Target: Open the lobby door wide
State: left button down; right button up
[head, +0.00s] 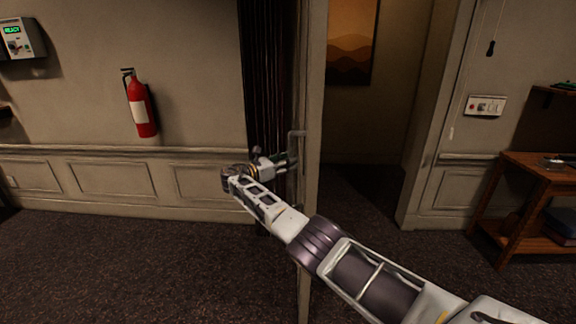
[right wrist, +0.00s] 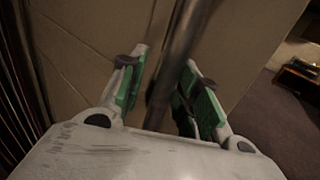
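The lobby door (head: 312,120) stands open and shows nearly edge-on as a tall pale strip in the head view. Its face fills much of the right wrist view (right wrist: 235,40). A grey metal bar handle (head: 297,134) is on the door's left side; it also shows in the right wrist view (right wrist: 178,50). My right gripper (head: 288,162) is at the handle. In the right wrist view its green-padded fingers (right wrist: 168,95) are apart, one on each side of the bar, with gaps visible. My left gripper is out of view.
The doorway opens right of the door, with a framed picture (head: 352,42) beyond. Dark curtain-like folds (head: 265,75) hang left of the door. A fire extinguisher (head: 141,104) is on the left wall. A wooden table (head: 535,165) stands right. Carpet (head: 120,265) in front is clear.

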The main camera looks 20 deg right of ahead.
jog(key=shift+o, duration=0.8)
jog(key=shift+w+f, duration=0.15)
jog(key=shift+f, duration=0.1)
jog(key=shift+a+f, duration=0.1)
jog(key=s+a, duration=0.2)
jog(key=a, duration=0.9)
jog(key=shift+s+a, duration=0.3)
jog(key=shift+a, duration=0.1)
jog(key=shift+m, duration=0.3)
